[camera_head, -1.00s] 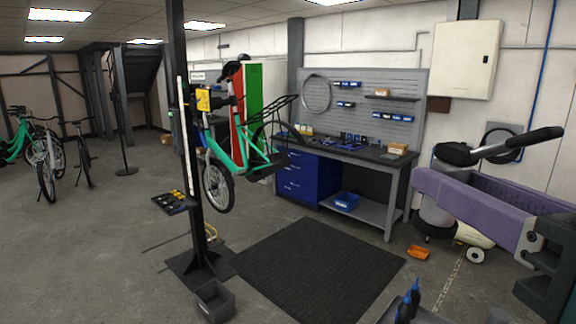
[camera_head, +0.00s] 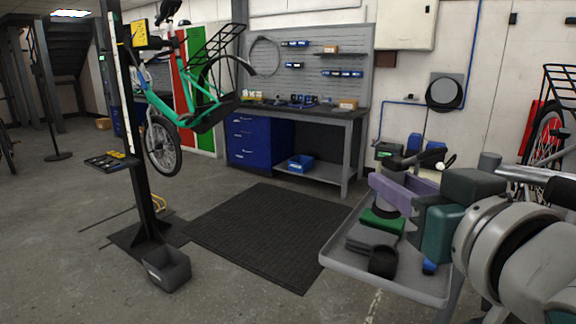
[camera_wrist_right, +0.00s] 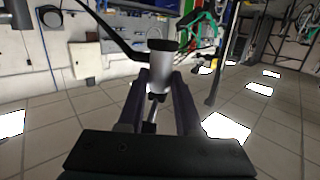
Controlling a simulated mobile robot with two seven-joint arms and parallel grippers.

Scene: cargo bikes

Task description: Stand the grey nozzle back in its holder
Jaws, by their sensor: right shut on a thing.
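My right gripper (camera_head: 392,180), with purple fingers, reaches in from the right side of the head view, above a grey tray. It is shut on the grey nozzle, a pale grey cylinder with a black end (camera_wrist_right: 158,75) between the fingers in the right wrist view. In the head view a dark part with a pale tip shows beyond the fingers; the fingers hide much of the nozzle. I cannot make out its holder for certain. My left gripper is not in view.
The grey tray (camera_head: 340,262) carries a green box (camera_head: 382,221) and a black cup (camera_head: 382,262). A black mat (camera_head: 265,235) lies on clear floor. The workbench (camera_head: 300,112) stands behind it. A bike stand (camera_head: 140,200) with a green bike and a dark bin (camera_head: 166,270) are at left.

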